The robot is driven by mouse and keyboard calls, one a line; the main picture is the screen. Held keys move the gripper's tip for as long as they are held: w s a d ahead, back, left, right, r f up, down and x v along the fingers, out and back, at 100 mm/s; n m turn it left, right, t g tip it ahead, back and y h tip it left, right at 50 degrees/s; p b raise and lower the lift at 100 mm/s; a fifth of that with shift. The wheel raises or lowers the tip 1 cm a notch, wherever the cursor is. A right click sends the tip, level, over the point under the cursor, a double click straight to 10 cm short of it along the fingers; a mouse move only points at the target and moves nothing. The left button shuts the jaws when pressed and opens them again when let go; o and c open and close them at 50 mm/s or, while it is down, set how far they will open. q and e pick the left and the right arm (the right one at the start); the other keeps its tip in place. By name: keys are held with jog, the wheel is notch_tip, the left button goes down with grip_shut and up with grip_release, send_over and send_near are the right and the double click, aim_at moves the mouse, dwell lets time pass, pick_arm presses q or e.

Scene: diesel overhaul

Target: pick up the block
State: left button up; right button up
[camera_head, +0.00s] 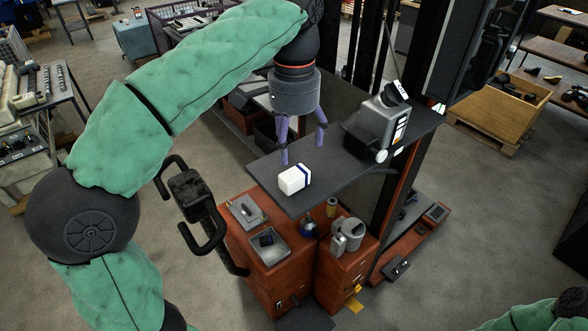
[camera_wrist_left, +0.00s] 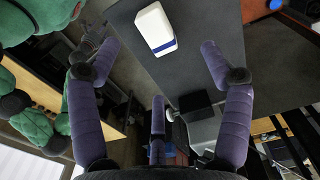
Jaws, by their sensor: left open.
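A white block (camera_head: 293,179) with a dark blue band lies on a dark grey shelf board (camera_head: 265,169) in the head view, near the board's front left edge. My left gripper (camera_head: 303,155), with purple fingers, points down just behind and above the block. Its fingers are spread and nothing is between them. In the left wrist view the block (camera_wrist_left: 154,27) shows at the top, beyond the fingertips of the open left gripper (camera_wrist_left: 160,55) and apart from them.
Dark upright posts rise behind the board.

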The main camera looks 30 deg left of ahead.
aim_at(297, 175)
pick_arm(q)
jog(key=f, duration=0.2)
jog(key=s+f, duration=0.1)
jog(key=shift+d+f, duration=0.1)
jog(key=shift+d, duration=0.2)
jog(key=shift+w+a+f, duration=0.1)
jog(key=shift+w+f, duration=0.2)
jog(key=shift+f, duration=0.2)
jog(key=f, duration=0.4)
jog(key=shift+s+d+p, duration=0.15)
jog(key=shift+d+p, duration=0.2)
jog(key=shift+a+f, duration=0.1)
jog(key=shift+f, duration=0.25)
jog(key=c, duration=1.3)
